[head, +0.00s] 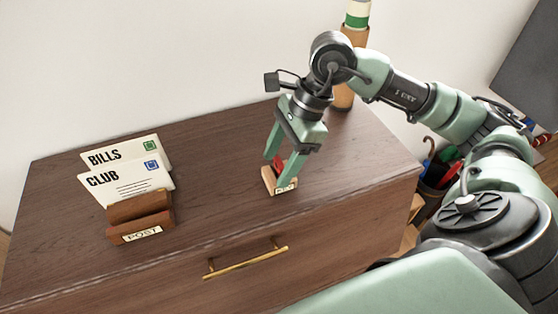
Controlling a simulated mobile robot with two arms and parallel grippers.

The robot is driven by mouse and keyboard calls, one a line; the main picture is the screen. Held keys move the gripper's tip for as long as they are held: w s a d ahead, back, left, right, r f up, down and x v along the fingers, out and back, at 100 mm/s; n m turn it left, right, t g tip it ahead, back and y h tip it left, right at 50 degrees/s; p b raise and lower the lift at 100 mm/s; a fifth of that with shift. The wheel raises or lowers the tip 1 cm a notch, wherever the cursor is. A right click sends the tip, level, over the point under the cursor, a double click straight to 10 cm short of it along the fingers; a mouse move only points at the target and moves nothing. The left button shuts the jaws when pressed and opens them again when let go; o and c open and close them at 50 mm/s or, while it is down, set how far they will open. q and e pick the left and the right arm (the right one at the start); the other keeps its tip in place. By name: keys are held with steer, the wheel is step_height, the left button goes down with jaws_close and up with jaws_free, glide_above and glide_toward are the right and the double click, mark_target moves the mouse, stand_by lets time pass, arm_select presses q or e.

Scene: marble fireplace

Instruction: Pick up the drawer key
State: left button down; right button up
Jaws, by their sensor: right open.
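A small light wooden holder (270,184) with a white label stands on the dresser top, right of centre. A small red item (278,162) shows at it, between my gripper's fingers; it may be the drawer key or its tag, but I cannot tell. My right gripper (278,171) points down over the holder, fingers apart, one on each side of the red item. The fingers hide part of the holder and of what it holds. I cannot tell whether the fingertips touch either. My left gripper is not in view.
A brown wooden letter rack (140,213) labelled POST holds envelopes marked BILLS and CLUB (125,185) at the left. A tall brown cylinder (345,97) stands at the back right. The drawer has a brass handle (247,261). The dresser top (215,140) between rack and gripper is clear.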

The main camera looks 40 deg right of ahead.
steer(key=c, duration=1.3)
jaws_close()
steer(key=shift+r, duration=0.1)
